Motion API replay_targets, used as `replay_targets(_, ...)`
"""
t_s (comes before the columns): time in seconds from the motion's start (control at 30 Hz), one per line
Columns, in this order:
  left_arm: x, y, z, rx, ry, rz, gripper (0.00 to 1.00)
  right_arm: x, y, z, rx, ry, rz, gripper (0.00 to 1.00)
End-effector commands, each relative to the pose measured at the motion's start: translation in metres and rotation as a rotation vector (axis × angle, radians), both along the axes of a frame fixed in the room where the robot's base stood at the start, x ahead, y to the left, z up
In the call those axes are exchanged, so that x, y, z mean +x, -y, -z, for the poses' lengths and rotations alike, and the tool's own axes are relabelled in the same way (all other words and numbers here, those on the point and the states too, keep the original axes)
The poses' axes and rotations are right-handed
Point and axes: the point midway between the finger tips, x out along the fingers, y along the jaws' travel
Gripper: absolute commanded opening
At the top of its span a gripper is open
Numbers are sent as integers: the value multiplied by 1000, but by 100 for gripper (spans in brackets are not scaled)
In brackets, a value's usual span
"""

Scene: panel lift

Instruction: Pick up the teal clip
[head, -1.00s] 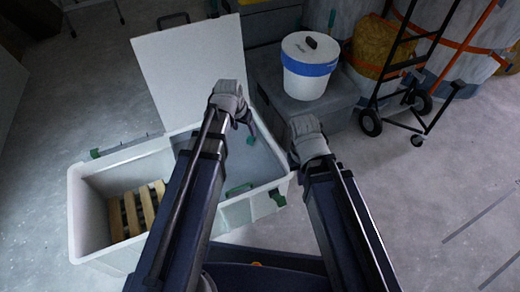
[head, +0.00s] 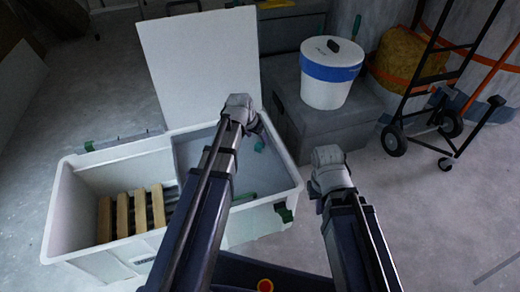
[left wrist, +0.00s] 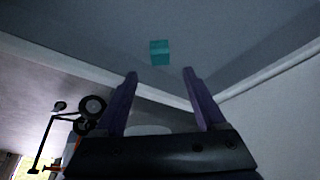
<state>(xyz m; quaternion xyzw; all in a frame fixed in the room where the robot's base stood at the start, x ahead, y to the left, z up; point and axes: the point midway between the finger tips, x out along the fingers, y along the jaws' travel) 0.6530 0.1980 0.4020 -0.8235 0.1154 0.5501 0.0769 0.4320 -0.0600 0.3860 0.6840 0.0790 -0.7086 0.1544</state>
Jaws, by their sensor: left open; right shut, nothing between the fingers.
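The teal clip (left wrist: 160,52) shows in the left wrist view as a small teal block on a grey surface, just beyond my fingertips. In the head view a small teal piece (head: 259,145) shows inside the right compartment of the white crate (head: 75,215). My left gripper (left wrist: 160,74) is open with nothing between its purple fingers, and the clip lies ahead of the gap, apart from them. In the head view my left gripper (head: 256,126) is over the right compartment, partly hidden by its wrist. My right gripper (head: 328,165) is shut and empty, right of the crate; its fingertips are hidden.
The crate's white lid (head: 200,65) stands up at the back. Wooden slats (head: 130,212) lie in the left compartment. A white bucket with a blue band (head: 330,75) stands on a grey box (head: 320,125). A hand truck (head: 430,85) is at the right.

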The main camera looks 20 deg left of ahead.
Motion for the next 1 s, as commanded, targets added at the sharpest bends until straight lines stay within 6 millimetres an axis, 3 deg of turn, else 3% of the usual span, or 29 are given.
replay_targets(0.03,3,1,9,0,0,0,72,0,0,9,0,0,0,0)
replay_targets(0.37,6,2,16,0,0,0,72,0,0,16,0,1,0,0)
replay_targets(0.73,21,5,56,0,0,1,72,1,0,56,1,3,0,0)
replay_targets(1.0,22,6,56,0,0,1,72,1,0,56,1,3,0,0)
